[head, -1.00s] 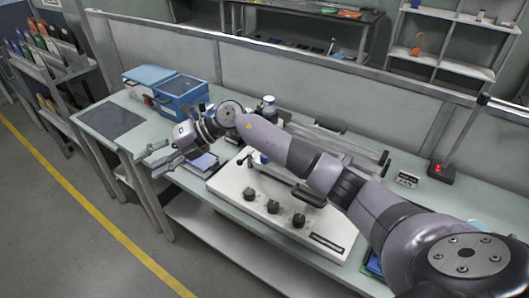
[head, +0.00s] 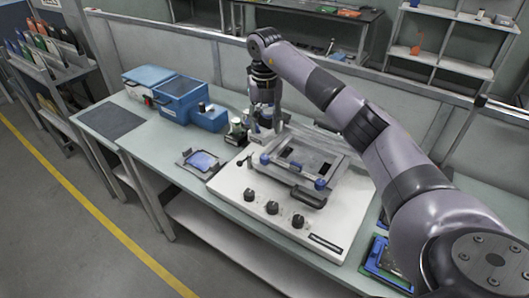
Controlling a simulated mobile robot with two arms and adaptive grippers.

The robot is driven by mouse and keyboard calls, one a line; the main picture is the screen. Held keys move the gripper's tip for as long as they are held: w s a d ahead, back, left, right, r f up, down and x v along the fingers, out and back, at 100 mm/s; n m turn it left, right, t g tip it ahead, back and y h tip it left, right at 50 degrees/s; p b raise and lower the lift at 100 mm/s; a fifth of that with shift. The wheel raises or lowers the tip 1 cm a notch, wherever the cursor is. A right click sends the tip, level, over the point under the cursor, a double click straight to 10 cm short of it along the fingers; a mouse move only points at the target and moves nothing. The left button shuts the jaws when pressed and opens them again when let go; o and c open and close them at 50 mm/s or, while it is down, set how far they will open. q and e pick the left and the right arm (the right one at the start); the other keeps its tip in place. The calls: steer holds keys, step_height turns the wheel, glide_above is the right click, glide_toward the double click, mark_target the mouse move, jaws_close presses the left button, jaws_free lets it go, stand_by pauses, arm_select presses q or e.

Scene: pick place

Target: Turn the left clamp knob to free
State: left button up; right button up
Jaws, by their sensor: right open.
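A white machine (head: 232,180) stands on the bench with a grey rectangular frame (head: 293,172) on top. A blue knob (head: 264,159) sits at the frame's front left corner and another blue knob (head: 320,184) at its front right. Several black knobs (head: 272,207) line the front panel. I cannot tell for certain which is the left clamp knob. My right gripper (head: 262,128) points down by the machine's back left corner, behind the left blue knob and apart from it. It is open; its fingertips are partly hard to make out. My left gripper is not in view.
Blue boxes (head: 182,98) stand at the back left, with small bottles (head: 236,128) near my right gripper. A tray with a blue panel (head: 203,160) lies left of the machine. A dark mat (head: 108,120) covers the bench's left end. Green and blue trays (head: 380,262) lie front right.

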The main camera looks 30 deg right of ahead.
mark_target(265, 156)
step_height(265, 156, down, 12)
steer(key=shift+p, duration=1.2)
jaws_close()
